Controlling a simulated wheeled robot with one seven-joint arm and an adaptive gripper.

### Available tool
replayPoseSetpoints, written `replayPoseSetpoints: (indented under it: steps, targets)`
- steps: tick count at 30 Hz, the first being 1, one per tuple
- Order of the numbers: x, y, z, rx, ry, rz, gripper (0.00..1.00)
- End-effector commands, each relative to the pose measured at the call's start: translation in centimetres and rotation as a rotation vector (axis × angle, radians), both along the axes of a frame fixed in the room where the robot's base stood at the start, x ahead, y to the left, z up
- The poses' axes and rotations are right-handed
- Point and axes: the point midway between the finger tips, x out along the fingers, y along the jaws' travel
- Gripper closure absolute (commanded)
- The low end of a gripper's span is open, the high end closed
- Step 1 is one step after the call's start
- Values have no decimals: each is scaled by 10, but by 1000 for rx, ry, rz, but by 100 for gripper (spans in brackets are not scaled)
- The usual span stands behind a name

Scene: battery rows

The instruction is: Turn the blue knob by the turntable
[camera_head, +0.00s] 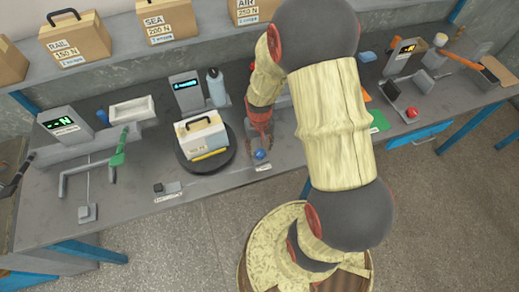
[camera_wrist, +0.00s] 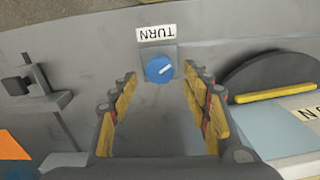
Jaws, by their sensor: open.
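The blue knob (camera_head: 260,155) stands near the bench's front edge, right of the dark round turntable (camera_head: 228,160). A pale case (camera_head: 203,137) with a yellow bar in front sits on the turntable. In the head view my gripper (camera_head: 258,130) is just behind the knob. The turntable's edge (camera_wrist: 245,78) is at right in the wrist view.
A blue-grey bottle (camera_head: 216,87) and a display (camera_head: 187,92) stand behind the turntable. A grey fixture (camera_wrist: 38,100) is at left in the wrist view. Bench around the knob looks clear.

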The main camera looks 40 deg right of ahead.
Motion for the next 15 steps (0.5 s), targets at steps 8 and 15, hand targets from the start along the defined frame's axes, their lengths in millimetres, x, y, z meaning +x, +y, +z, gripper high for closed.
replayPoseSetpoints:
  steps: [8,15]
  targets:
    - [1,0,58,-1,-4,0,52]
    - [1,0,91,-1,-3,0,52]
